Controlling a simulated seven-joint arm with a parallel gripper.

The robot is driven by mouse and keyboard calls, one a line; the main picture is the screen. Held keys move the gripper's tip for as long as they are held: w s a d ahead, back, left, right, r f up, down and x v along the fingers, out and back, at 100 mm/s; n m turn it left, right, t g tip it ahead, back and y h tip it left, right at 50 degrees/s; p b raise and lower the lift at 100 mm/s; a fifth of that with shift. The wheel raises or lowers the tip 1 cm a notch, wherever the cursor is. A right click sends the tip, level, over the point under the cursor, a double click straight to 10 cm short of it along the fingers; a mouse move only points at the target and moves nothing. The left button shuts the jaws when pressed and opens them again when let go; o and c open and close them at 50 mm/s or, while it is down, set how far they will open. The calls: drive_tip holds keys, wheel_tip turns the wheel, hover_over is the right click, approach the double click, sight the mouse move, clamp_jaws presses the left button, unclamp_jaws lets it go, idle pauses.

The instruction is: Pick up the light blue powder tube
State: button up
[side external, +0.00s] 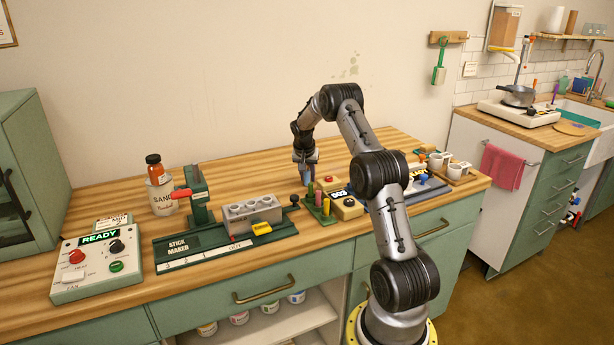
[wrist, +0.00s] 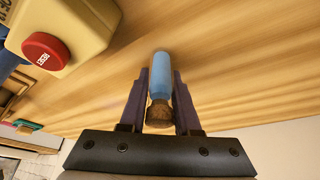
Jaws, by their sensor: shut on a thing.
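The light blue powder tube (wrist: 161,75) is between the two fingers of my gripper (wrist: 161,98) in the wrist view. Its brown cap end (wrist: 159,114) points toward the gripper's palm. The fingers are shut on the tube. In the side view my gripper (side external: 306,178) is low over the wooden counter, behind the rack of coloured sticks. The tube is hard to make out there, and I cannot tell whether it touches the counter.
A yellow box with a red button (wrist: 45,51) is close by in the wrist view. A green stand with coloured sticks (side external: 318,208) is just in front of my gripper. The stick maker (side external: 225,240) and a control box (side external: 98,262) stand to the left. The counter behind is clear.

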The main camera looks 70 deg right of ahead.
clamp_jaws()
drive_tip(key=shift+r, duration=0.1)
